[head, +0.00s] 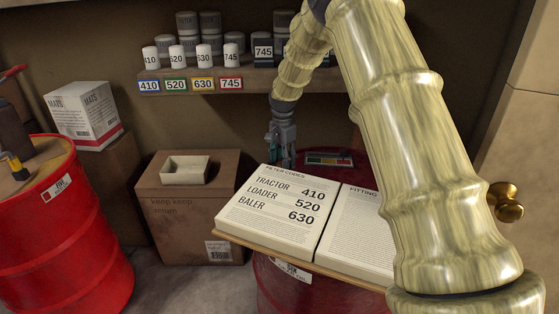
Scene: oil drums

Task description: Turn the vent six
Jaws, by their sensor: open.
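No part that I can clearly identify as a vent or as marked six shows in the head view. My gripper (283,160) points down behind the open book (277,215), near the far edge of the dark red drum (340,300) that carries the book. It is open; its fingertips are small and partly hidden, and I see nothing held in it. A strip with small coloured marks (328,160) lies on the drum to the right of my gripper. A bright red drum (70,235) stands at the left, with a brass and dark fitting (14,166) on top.
A shelf (250,78) behind holds white numbered filters (203,55) and dark cans (263,50). A cardboard box (185,220) with a tray (185,169) stands left of the book. A white box (84,112) is behind the left drum. A brass knob (506,203) is at right.

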